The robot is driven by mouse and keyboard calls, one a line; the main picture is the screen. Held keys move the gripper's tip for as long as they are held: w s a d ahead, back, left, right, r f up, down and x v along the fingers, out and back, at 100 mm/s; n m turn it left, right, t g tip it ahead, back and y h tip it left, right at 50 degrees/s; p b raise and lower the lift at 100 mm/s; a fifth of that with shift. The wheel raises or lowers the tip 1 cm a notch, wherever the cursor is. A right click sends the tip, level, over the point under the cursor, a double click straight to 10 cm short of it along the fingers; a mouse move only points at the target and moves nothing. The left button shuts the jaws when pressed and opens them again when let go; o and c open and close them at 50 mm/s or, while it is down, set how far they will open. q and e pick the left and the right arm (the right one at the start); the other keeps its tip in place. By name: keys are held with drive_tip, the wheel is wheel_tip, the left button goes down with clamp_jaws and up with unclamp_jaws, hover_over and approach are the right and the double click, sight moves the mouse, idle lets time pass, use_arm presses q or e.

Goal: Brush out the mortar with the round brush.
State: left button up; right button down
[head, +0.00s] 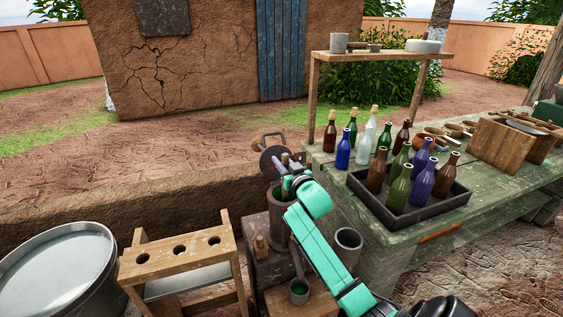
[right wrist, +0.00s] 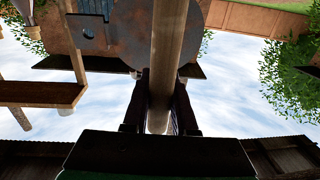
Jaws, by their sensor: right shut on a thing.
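My right gripper (head: 284,184) is above a brown cylindrical vessel (head: 281,208), which seems to be the mortar, on a dark stand. In the right wrist view my right gripper (right wrist: 160,118) is shut around a smooth pale-brown round handle (right wrist: 167,55), seemingly the round brush's. In the head view the handle's upper end (head: 285,158) sticks up past the fingers. The brush head is hidden, and I cannot tell whether it is inside the vessel or touching it. My left gripper is not in view.
A small pot (head: 299,289) with green contents and a leaning stick stands in front. A grey cylinder (head: 348,246) is right of my arm. A wooden rack with holes (head: 170,259) stands left. A bottle tray (head: 456,203) sits on the green table. A dark disc (head: 267,164) is behind.

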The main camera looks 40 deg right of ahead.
wheel_tip(320, 180, up, 6)
drive_tip(key=p, duration=0.5)
use_arm(q)
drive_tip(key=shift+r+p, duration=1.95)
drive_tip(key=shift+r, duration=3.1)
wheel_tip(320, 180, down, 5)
drive_tip(key=b, duration=0.5)
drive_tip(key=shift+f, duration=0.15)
use_arm(e)
wheel_tip(320, 180, down, 7)
drive_tip(key=shift+f, duration=0.15)
use_arm(q)
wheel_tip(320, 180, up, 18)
drive_tip(key=p, duration=1.7)
drive_tip(key=shift+p, duration=0.35)
use_arm(e)
wheel_tip(320, 180, up, 20)
drive_tip(key=shift+f, duration=0.15)
